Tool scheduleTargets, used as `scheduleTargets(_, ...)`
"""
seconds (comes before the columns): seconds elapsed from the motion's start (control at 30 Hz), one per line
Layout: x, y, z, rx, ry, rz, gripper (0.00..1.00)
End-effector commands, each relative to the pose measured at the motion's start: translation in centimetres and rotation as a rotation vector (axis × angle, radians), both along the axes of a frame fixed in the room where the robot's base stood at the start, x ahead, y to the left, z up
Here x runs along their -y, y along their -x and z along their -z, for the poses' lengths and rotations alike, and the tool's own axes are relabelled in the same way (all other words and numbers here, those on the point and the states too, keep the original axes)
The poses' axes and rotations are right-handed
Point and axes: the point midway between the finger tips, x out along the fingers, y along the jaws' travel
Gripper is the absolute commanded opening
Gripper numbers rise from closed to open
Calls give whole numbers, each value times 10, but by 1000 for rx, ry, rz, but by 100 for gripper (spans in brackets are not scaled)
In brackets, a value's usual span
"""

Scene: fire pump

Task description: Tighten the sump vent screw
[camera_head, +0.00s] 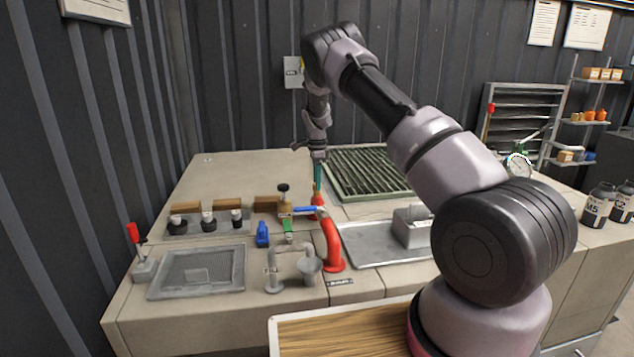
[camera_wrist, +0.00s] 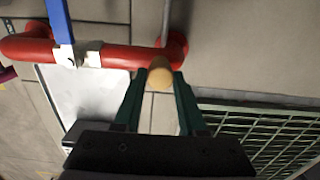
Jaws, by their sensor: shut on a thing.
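My gripper (camera_head: 317,188) reaches down behind the red pipe (camera_head: 331,243), near its far end. In the wrist view my gripper (camera_wrist: 160,85) has its two green fingers closed on a small tan, rounded piece (camera_wrist: 160,77). I cannot tell whether this piece is the sump vent screw or a tool's end. It shows just in front of the red pipe (camera_wrist: 110,54) and its end flange; I cannot tell whether they touch. In the head view the gripped piece is too small to make out. No label naming the vent screw is readable.
A blue lever (camera_head: 305,210) and a brass valve with a black knob (camera_head: 284,200) stand close to my gripper. A green grating (camera_head: 365,172) lies behind to the right. A metal tray (camera_head: 370,247) with a grey block is right of the pipe. The back left bench is clear.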

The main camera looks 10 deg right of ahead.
Motion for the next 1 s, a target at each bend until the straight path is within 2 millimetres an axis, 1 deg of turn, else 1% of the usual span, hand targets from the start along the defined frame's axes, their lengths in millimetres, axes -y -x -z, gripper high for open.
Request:
scheduleTargets(0.53,0,-1,-1,2,-1,28,0)
scheduleTargets(0.57,0,-1,-1,2,-1,28,44)
scheduleTargets(0.6,0,-1,-1,2,-1,28,59)
scheduleTargets(0.63,0,0,-1,2,-1,28,70)
scheduleTargets(0.9,0,0,0,1,0,27,70)
scheduleTargets(1.0,0,-1,-3,2,0,27,70)
